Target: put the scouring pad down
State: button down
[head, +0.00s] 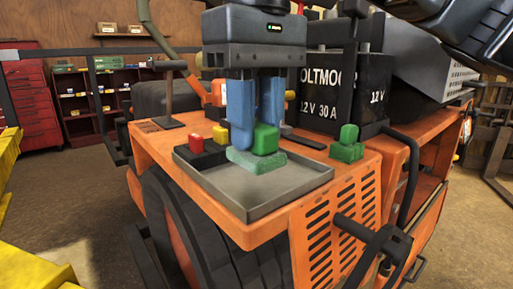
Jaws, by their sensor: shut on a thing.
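The scouring pad (257,164) is a pale green, rough, flat piece at the lower end of my gripper (257,135). My gripper points straight down, with two blue fingers under a black body, and is shut on the pad. The pad is low over the grey metal tray (270,203); I cannot tell whether it touches the tray floor. A brighter green block (266,139) shows at the right finger, just above the pad, and hides that fingertip. Whether the block is joined to the pad is unclear.
The tray lies on the orange mower deck (160,142). A green stepped piece (347,146) stands on the deck at right, before a black battery-like box (330,88). The tray's front is clear.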

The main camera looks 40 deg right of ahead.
aim_at(256, 152)
jog(key=shift+f, duration=1.75)
jog(key=shift+f, duration=0.15)
jog(key=c, duration=0.9)
grip_release()
jog(key=shift+o, duration=0.2)
notch_tip(256, 152, up, 12)
jog(key=shift+r+p, duration=0.2)
jog(key=shift+p, duration=0.3)
